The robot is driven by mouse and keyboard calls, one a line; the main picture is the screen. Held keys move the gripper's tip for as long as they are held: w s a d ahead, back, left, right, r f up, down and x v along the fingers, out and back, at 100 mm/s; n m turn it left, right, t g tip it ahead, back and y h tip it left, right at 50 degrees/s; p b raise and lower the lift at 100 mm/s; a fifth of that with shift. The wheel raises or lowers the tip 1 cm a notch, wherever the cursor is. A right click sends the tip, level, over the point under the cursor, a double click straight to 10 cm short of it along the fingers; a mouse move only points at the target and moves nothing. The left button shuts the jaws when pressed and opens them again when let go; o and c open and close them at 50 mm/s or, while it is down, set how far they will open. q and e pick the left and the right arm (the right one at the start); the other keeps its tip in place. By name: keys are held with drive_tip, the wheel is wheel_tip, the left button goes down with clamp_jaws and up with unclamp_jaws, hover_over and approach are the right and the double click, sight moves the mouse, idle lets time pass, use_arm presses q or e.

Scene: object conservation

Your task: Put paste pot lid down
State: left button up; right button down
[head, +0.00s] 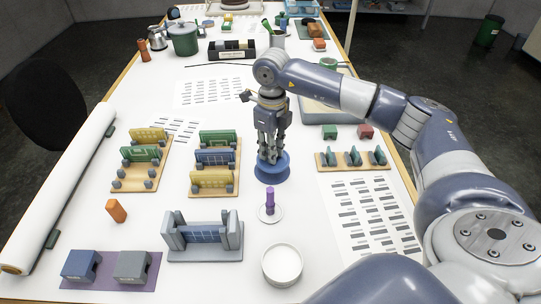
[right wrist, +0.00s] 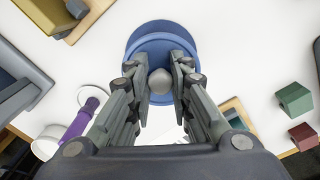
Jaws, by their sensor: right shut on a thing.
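My right gripper (head: 271,148) points down at the middle of the table, and its fingers are shut on the grey knob (right wrist: 160,80) of a round blue lid (right wrist: 160,42). In the head view the lid shows beneath the fingers, with a wider blue round shape (head: 272,175) below it. I cannot tell whether the two touch. A round white open pot (head: 282,266) stands at the near middle of the table. My left gripper is not in view.
A purple-handled thing (head: 269,201) stands on a small white dish just nearer than the lid. A wooden rack (head: 352,165) and small green and red blocks (head: 366,131) lie to the right. Board assemblies (head: 214,160) stand left. A grey-blue frame (head: 203,237) stands near left.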

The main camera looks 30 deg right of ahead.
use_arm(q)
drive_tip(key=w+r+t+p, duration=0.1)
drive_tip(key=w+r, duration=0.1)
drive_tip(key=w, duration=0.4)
use_arm(e)
wheel_tip(320, 180, down, 4)
drive_tip(key=shift+w+r, duration=0.1)
drive_tip(key=shift+w, duration=0.05)
drive_tip(key=c, duration=1.8)
unclamp_jaws()
drive_tip(key=o, duration=0.3)
drive_tip(key=shift+o, duration=0.2)
drive_tip(key=shift+r, duration=0.15)
wheel_tip(320, 180, up, 11)
drive_tip(key=b, duration=0.3)
drive_tip(key=shift+f+b, duration=0.2)
drive_tip(key=shift+b, duration=0.2)
drive_tip(key=shift+r, duration=0.6)
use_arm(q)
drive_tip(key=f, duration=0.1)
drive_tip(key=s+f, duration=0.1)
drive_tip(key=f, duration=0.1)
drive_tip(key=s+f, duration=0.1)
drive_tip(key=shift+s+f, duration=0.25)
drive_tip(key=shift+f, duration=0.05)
